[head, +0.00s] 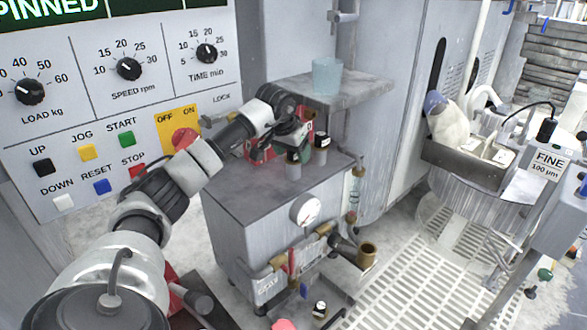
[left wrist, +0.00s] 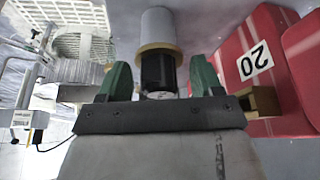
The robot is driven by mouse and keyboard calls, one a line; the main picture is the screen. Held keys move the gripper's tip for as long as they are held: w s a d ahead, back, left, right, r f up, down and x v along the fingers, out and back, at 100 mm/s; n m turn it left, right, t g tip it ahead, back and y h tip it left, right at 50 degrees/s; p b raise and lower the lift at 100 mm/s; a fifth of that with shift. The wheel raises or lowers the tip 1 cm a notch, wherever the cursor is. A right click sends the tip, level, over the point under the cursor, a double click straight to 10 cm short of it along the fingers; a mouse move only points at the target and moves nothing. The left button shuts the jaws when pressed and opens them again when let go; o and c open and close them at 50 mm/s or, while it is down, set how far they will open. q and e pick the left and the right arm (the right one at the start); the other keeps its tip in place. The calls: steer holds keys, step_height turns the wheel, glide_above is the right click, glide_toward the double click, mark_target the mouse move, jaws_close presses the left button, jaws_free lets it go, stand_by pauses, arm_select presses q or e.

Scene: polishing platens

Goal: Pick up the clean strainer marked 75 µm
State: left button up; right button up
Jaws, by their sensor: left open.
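No mark reading 75 µm is legible in either view, so I cannot tell which thing is that strainer. My left gripper (head: 296,128) is over the top of the grey cabinet, with its fingers partly hidden by its own body. In the left wrist view the open green fingers (left wrist: 161,78) stand either side of a black cylinder (left wrist: 158,72) with a tan collar and a pale upper part. I cannot tell whether they touch it. My right gripper is not in view.
A pale blue beaker (head: 327,76) stands on a shelf (head: 368,88) above. The grey cabinet (head: 232,240) carries a gauge (head: 306,210). A sign reads FINE 100 µm (head: 547,164) at right. White floor grating (head: 440,262) lies at lower right.

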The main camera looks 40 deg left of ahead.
arm_select(q)
steer(key=c, duration=1.1)
